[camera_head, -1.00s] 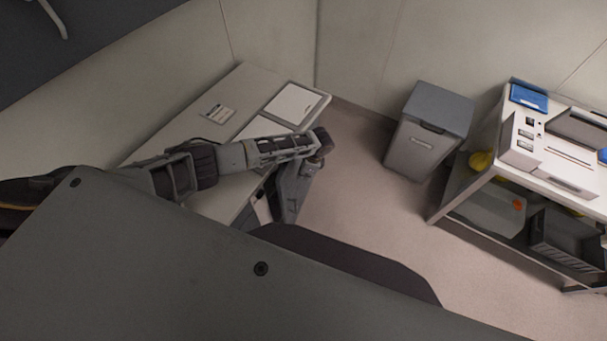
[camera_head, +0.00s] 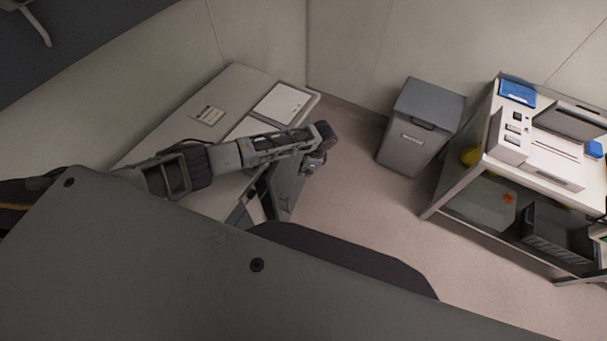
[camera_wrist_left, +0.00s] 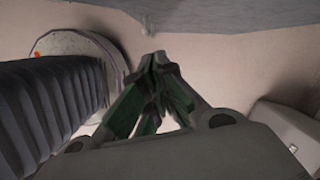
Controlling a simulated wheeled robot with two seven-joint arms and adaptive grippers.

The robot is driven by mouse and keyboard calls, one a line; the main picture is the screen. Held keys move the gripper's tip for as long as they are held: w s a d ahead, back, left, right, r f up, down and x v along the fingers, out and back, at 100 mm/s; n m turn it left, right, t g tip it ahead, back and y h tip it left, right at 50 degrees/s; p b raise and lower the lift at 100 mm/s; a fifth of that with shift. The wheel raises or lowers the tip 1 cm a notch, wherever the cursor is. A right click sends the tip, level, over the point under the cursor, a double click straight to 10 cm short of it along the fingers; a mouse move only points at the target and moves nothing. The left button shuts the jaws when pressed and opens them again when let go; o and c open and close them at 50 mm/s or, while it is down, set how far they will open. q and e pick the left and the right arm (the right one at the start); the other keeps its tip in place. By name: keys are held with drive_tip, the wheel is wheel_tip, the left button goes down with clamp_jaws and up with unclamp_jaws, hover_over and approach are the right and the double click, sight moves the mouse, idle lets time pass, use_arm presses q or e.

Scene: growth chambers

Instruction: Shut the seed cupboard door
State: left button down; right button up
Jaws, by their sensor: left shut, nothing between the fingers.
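I cannot make out the seed cupboard door for certain. A dark grey panel (camera_head: 80,40) with a pale curved handle (camera_head: 38,28) fills the upper left of the head view; I cannot tell whether it is the door. My left arm reaches in from the left over the white table, bends, and comes down at the table's right edge; its fingers are hidden there. In the left wrist view my left gripper (camera_wrist_left: 157,62) is shut and empty. A grey surface (camera_wrist_left: 230,12) with a small blurred fitting (camera_wrist_left: 147,24) lies beyond its fingertips. My right gripper is out of sight.
The white table (camera_head: 160,145) stands along the wall with a flat white panel (camera_head: 281,103) on it. A grey bin (camera_head: 418,128) stands at the back. A white shelf unit (camera_head: 450,188) with equipment is at the right. Floor (camera_head: 350,195) between them is clear.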

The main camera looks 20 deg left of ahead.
use_arm(q)
drive_tip(key=shift+v, duration=2.6)
drive_tip(key=shift+s, duration=0.2)
drive_tip(key=shift+f, duration=0.1)
